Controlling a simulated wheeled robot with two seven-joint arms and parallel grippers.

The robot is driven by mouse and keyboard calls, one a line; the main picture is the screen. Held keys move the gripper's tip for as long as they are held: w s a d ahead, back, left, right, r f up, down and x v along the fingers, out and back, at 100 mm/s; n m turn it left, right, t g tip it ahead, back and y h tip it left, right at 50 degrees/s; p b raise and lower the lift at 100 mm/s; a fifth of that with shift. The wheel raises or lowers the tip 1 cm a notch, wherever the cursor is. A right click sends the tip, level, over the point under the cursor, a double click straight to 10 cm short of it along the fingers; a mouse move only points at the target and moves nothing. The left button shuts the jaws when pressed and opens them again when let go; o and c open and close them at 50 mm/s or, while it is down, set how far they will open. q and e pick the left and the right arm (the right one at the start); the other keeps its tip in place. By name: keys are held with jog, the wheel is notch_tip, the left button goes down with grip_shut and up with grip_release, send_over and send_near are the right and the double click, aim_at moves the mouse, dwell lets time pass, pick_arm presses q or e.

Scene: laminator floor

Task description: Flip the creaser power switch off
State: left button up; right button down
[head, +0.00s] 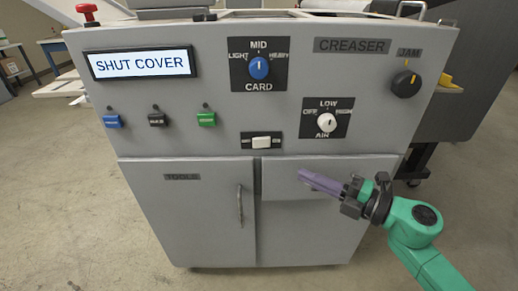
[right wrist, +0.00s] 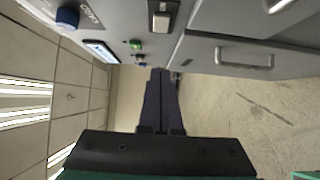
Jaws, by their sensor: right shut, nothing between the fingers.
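The creaser is a grey cabinet with a dark CREASER nameplate (head: 352,45) on its sloping panel. A white rocker switch (head: 262,142) on a black plate sits at the panel's lower middle. Its side labels are too small to read, and I cannot tell which way it is tipped. It also shows in the right wrist view (right wrist: 160,22), near the top. My right gripper (head: 304,175) is shut and empty. Its purple fingers point left, below and right of the switch, apart from it. The fingers (right wrist: 160,75) also show shut in the right wrist view. My left gripper is out of view.
Above are a blue CARD knob (head: 259,68), a white AIR knob (head: 326,122) and a JAM knob (head: 405,83). A display (head: 143,63) reads SHUT COVER. Blue, black and green buttons (head: 206,119) lie left. A door handle (head: 240,205) sticks out below.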

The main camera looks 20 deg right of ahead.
jog(key=p, duration=0.1)
send_near(253, 146)
jog(key=a, duration=0.4)
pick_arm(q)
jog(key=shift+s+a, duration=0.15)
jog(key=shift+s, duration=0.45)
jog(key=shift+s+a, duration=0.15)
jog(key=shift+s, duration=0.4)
pick_arm(e)
jog(key=shift+w+d, duration=0.2)
jog(key=shift+w, duration=2.05)
